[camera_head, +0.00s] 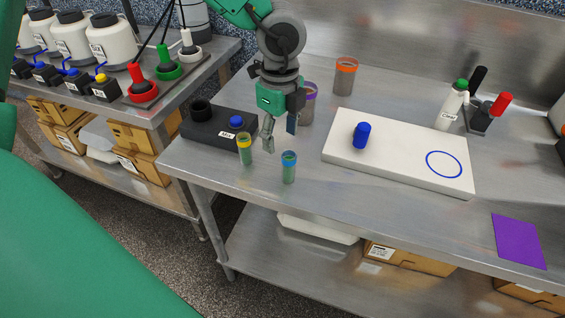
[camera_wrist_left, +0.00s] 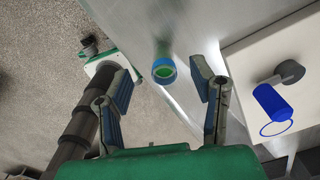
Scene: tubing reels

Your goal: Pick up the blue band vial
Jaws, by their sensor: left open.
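The blue band vial (camera_head: 289,167) stands upright on the steel table near its front edge. It is clear with green contents and a blue ring at its top. In the left wrist view the vial (camera_wrist_left: 164,70) is seen from above, ahead of the gap between the fingers and apart from both. My left gripper (camera_head: 280,130) is open and empty, pointing down, just behind and above the vial in the head view. Its two fingers also show in the left wrist view (camera_wrist_left: 160,86). My right gripper is not in view.
A yellow band vial (camera_head: 246,150) stands close by on the left, before a black block (camera_head: 205,133). A purple band vial (camera_head: 308,105) and an orange band vial (camera_head: 346,77) stand behind. A white board (camera_head: 400,158) with a blue cylinder (camera_head: 362,135) lies right.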

